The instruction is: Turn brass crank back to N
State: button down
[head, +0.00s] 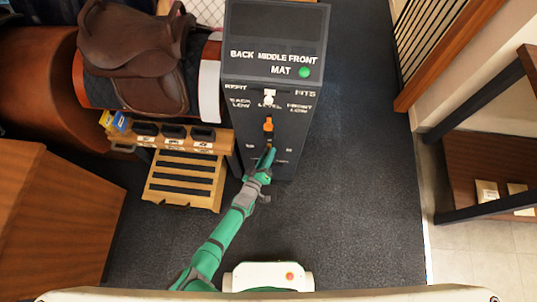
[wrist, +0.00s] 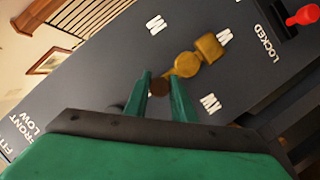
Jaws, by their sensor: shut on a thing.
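The brass crank (wrist: 187,65) shows in the wrist view on the dark cabinet face, with a squarish brass end (wrist: 208,47) and a round brown knob (wrist: 159,86). My gripper (wrist: 160,90) is shut on the knob, one green finger on either side of it. White letter marks surround the crank: one that looks like N (wrist: 155,25) at upper left, one beside the squarish end (wrist: 224,38), and one at lower right (wrist: 210,103). Their exact letters are hard to read. In the head view my gripper (head: 268,158) is at the cabinet's lower front and largely hides the crank.
The dark cabinet (head: 270,75) has a green light (head: 304,72), a white slider knob (head: 269,97) and an orange handle (head: 268,125) above the crank. A red knob (wrist: 303,16) sits near the LOCKED label. A saddle (head: 135,50) stands left. Floor at right is clear.

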jog(key=shift+r, duration=0.1)
jog(key=c, duration=1.5)
grip_release()
jog(key=shift+a, duration=0.1)
jog(key=v, duration=1)
jog(key=shift+s+a, duration=0.15)
jog(key=shift+s, duration=0.2)
jog(key=shift+r, duration=0.1)
jog(key=s+a+r+m+y, duration=0.1)
jog(key=s+r+m, duration=0.1)
jog(key=s+r, duration=0.5)
jog(key=s+a+r+m+y, duration=0.1)
jog(key=s+r+m, duration=0.1)
jog(key=s+r, duration=0.5)
jog(key=s+d+r+y, duration=0.1)
jog(key=s+d+r, duration=0.1)
jog(key=r, duration=0.3)
jog(key=s+d+r+y, duration=0.1)
jog(key=s+d+r, duration=0.1)
jog(key=s+r, duration=0.2)
jog(key=s+d+r+y, duration=0.2)
jog(key=s+r, duration=0.2)
jog(key=r, duration=0.3)
jog(key=shift+m+t, duration=0.4)
